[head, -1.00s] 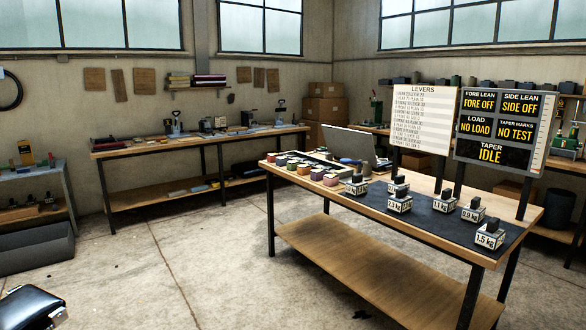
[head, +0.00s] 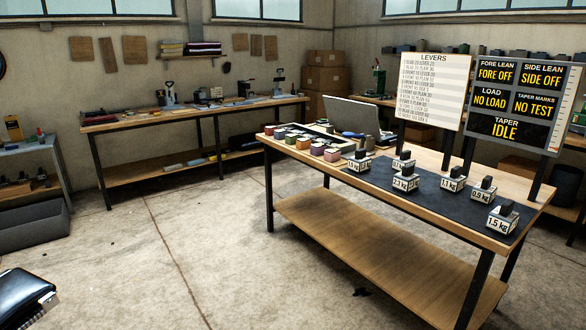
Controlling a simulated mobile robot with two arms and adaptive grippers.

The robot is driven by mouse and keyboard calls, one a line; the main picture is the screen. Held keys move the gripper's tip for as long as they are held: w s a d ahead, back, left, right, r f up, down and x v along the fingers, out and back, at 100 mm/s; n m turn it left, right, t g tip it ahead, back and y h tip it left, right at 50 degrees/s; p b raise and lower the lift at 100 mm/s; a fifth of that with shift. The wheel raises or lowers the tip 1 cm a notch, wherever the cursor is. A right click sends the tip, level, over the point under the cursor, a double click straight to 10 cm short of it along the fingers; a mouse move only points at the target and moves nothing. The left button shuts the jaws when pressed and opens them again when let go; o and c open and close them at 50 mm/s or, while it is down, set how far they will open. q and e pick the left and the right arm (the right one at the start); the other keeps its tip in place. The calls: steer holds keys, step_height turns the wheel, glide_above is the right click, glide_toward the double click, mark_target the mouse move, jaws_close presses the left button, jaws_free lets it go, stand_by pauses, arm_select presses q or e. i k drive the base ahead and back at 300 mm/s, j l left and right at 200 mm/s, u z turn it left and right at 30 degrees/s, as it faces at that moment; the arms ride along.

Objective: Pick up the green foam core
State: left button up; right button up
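Several small blocks (head: 304,143) with differently coloured sides stand in rows at the left end of the front workbench (head: 400,205). They may be the foam cores, but they are too small for me to tell which one is green.
Labelled weights (head: 503,217) stand on a dark mat on the bench, right of the blocks. A levers board (head: 432,90) and a status board (head: 512,100) rise behind. A black padded part (head: 22,295) shows bottom left. Floor (head: 190,240) before the bench is mostly clear.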

mark_target(291, 139)
steer(key=i, duration=2.95)
